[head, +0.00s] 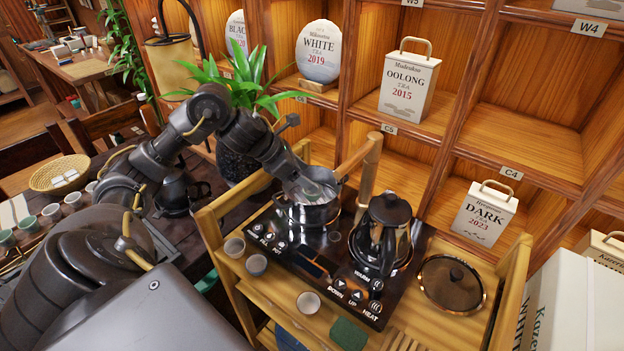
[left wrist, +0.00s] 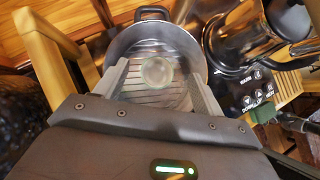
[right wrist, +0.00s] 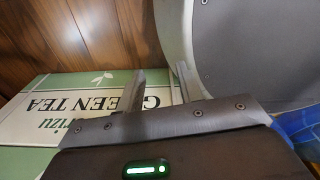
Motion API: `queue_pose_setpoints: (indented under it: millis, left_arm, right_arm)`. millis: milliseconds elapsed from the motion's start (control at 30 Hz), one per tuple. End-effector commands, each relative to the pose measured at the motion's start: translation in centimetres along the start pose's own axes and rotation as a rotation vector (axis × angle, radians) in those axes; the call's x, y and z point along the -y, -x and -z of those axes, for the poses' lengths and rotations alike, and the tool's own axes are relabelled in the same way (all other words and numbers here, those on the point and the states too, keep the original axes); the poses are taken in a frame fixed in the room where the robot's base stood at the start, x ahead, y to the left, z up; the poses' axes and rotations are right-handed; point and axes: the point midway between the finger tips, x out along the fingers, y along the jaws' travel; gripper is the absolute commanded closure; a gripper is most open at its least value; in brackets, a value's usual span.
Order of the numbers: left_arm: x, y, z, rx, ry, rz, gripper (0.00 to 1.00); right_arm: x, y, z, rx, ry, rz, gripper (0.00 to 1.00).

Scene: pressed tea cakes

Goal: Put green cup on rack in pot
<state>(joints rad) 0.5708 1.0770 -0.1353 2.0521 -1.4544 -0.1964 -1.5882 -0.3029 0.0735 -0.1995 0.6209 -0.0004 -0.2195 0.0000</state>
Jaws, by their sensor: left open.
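The steel pot (head: 308,214) stands on the black hot plate on the wooden cart; it also shows in the left wrist view (left wrist: 190,48). A pale, slightly green round cup (left wrist: 157,70) shows inside the pot's outline, between my left fingertips. My left gripper (left wrist: 158,80) is open, its fingers reaching down over the pot on either side of the cup, with gaps visible. In the head view the left gripper (head: 312,190) partly hides the pot's opening. My right gripper (right wrist: 160,72) is open and empty, away from the pot; it is outside the head view.
A dark kettle (head: 382,238) stands right of the pot, and a glass lid (head: 452,284) lies farther right. Several small cups, including a pale one (head: 308,302), stand on the cart's front and left. A green tea box (right wrist: 60,110) is beyond my right gripper.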

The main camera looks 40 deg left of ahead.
Motion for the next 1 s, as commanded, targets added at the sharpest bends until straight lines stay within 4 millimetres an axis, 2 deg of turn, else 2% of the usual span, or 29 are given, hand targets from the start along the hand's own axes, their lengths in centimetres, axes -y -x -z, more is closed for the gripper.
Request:
queue_pose_setpoints:
  millis: [200,400,567,1000]
  left_arm:
    - [-0.1,4.7,0.2,0.0,-0.002,-0.006,0.31]
    - [-0.1,7.4,0.1,0.0,0.0,-0.002,0.31]
    - [0.0,8.3,0.1,0.0,0.0,0.0,0.31]
    - [0.0,8.4,0.0,0.0,0.001,0.0,0.31]
  right_arm:
    - [-0.1,-0.9,0.1,0.001,0.001,-0.003,0.64]
    - [-1.9,-1.3,-0.1,0.002,0.009,-0.024,0.64]
    - [-2.7,-1.3,-0.1,0.002,0.011,-0.034,0.64]
    - [-1.9,-1.3,0.3,-0.003,0.007,-0.024,0.64]
